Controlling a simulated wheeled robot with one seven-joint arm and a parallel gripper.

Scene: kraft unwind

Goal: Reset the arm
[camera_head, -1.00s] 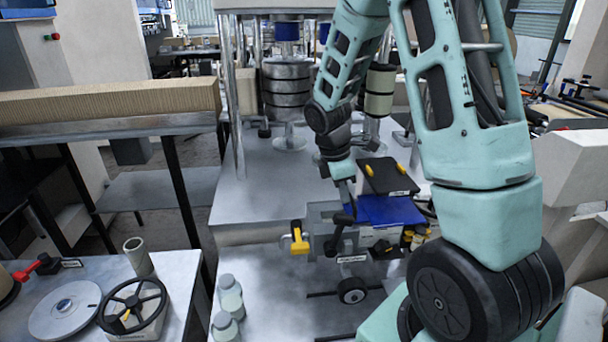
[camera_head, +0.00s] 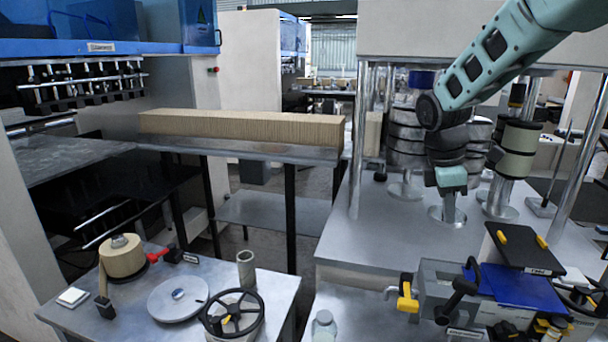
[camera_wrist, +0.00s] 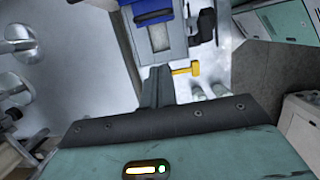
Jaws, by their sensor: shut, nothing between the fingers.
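My gripper (camera_head: 449,208) hangs below my teal arm at the right of the head view, in front of the metal posts. Its fingers are together and hold nothing. In the wrist view the shut fingers (camera_wrist: 157,86) point at a device with a blue top, which appears beyond them. In the head view this device (camera_head: 510,285) sits lower right of my gripper, with a blue plate, a black cover and yellow knobs. My gripper appears apart from it.
A long corrugated stack (camera_head: 240,129) lies on a metal bench at left centre. A front-left table (camera_head: 130,318) holds a black handwheel (camera_head: 233,313), a round disc (camera_head: 178,295), a grey tube (camera_head: 246,268) and a tan roll (camera_head: 122,258). Metal posts with rollers (camera_head: 515,160) stand behind my gripper.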

